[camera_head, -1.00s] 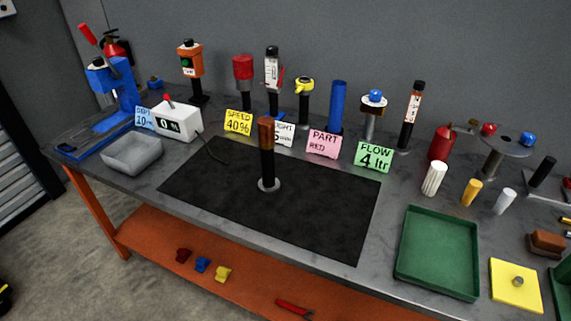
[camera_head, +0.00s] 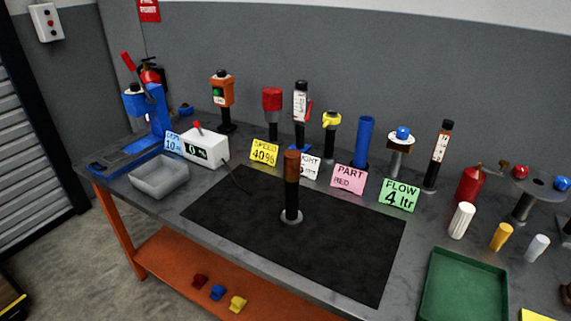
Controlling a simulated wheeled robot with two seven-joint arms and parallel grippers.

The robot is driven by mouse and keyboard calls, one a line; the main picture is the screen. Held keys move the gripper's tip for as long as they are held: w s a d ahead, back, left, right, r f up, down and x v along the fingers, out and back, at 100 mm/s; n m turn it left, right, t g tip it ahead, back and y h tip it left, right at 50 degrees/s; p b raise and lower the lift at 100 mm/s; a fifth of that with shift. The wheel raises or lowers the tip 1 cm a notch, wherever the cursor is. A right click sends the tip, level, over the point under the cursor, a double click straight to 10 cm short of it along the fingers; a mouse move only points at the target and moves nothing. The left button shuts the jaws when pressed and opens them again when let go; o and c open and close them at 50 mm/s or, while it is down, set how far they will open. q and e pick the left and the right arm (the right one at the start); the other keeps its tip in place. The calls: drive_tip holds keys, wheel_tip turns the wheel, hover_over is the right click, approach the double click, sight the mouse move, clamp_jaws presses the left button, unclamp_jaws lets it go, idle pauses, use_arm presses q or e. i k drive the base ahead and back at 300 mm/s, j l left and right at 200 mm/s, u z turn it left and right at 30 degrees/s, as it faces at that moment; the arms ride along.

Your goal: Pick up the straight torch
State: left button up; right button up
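No thing in the camera_head view can be named for certain as the straight torch. A dark handle-like piece (camera_head: 567,229) is cut off by the right edge. A red canister (camera_head: 470,186) with a thin nozzle-like part above it stands at the right back of the bench. An upright black post with a brown top (camera_head: 291,187) stands on the black mat (camera_head: 240,222), on a light round base. Neither of my grippers is in view.
Several upright tools and coloured cards line the back, including a green FLOW card (camera_head: 399,195). A grey tray (camera_head: 159,177) and a blue press (camera_head: 147,112) stand left. A green tray (camera_head: 462,292) lies front right. A round plate stand (camera_head: 535,188) is at right. Much of the mat is clear.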

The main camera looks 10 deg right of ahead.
sight(291, 217)
drive_tip(key=j+z, duration=0.1)
drive_tip(key=z, duration=0.25)
drive_tip(key=i+j+z, duration=0.1)
drive_tip(key=z, duration=0.3)
drive_tip(key=j+z, duration=0.15)
drive_tip(key=z, duration=0.2)
drive_tip(key=j+z, duration=0.4)
drive_tip(key=j, duration=0.45)
drive_tip(key=k+j+z, duration=0.1)
drive_tip(key=j+z, duration=0.3)
drive_tip(key=j, duration=0.45)
drive_tip(key=k+j, duration=0.1)
drive_tip(key=j, duration=0.85)
drive_tip(key=k+j, duration=0.15)
drive_tip(key=j, duration=0.35)
